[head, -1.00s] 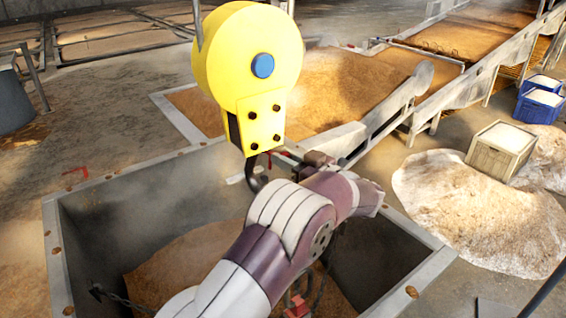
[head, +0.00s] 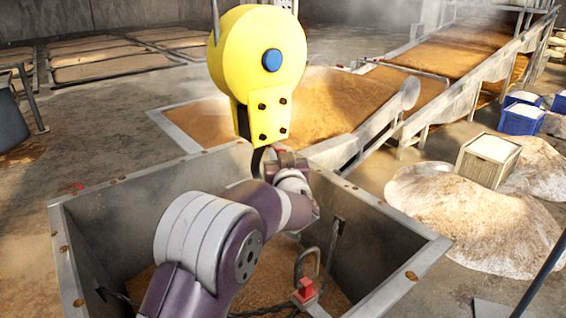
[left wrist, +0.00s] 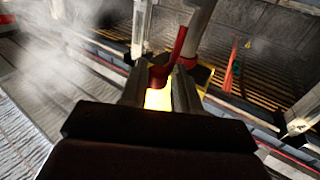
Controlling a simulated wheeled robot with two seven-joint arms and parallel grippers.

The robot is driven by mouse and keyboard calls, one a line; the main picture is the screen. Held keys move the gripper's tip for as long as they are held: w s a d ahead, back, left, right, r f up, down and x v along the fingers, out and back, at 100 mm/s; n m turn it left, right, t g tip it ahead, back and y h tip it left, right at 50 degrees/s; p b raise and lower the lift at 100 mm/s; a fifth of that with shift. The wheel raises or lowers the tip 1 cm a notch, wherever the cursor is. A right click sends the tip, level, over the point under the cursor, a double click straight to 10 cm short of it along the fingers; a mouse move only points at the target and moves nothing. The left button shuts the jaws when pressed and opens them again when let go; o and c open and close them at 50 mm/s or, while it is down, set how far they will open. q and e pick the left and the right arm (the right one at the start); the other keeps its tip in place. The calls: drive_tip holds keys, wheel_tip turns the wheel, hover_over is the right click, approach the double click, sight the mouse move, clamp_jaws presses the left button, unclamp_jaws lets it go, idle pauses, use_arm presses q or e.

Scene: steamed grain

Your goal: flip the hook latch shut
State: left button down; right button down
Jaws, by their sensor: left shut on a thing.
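A yellow hoist block (head: 258,60) hangs over the open metal bin. The dark hook (head: 257,162) hangs below it, partly hidden by my left arm. My left gripper (head: 283,160) is right beside the hook, its fingers small and partly hidden in the head view. In the left wrist view, the fingers (left wrist: 160,90) are closed around the lower end of the red hook latch (left wrist: 179,45). A pale curved piece, seemingly the hook, stands just behind the latch. I cannot tell whether the latch meets the hook tip. My right gripper is out of view.
The metal bin (head: 420,262) holds brown grain and lies under my left arm. A lifting ring (head: 306,262) on a red fitting and chain stands inside it. A conveyor (head: 455,60) rises behind; a wooden crate (head: 486,160) and grain piles stand right.

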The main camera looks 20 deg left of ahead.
use_arm(q)
drive_tip(key=shift+w+a, duration=0.1)
drive_tip(key=shift+a, duration=0.1)
drive_tip(key=shift+w+f, duration=0.1)
drive_tip(key=shift+s, duration=0.3)
drive_tip(key=c, duration=0.5)
unclamp_jaws()
drive_tip(key=shift+w, duration=0.15)
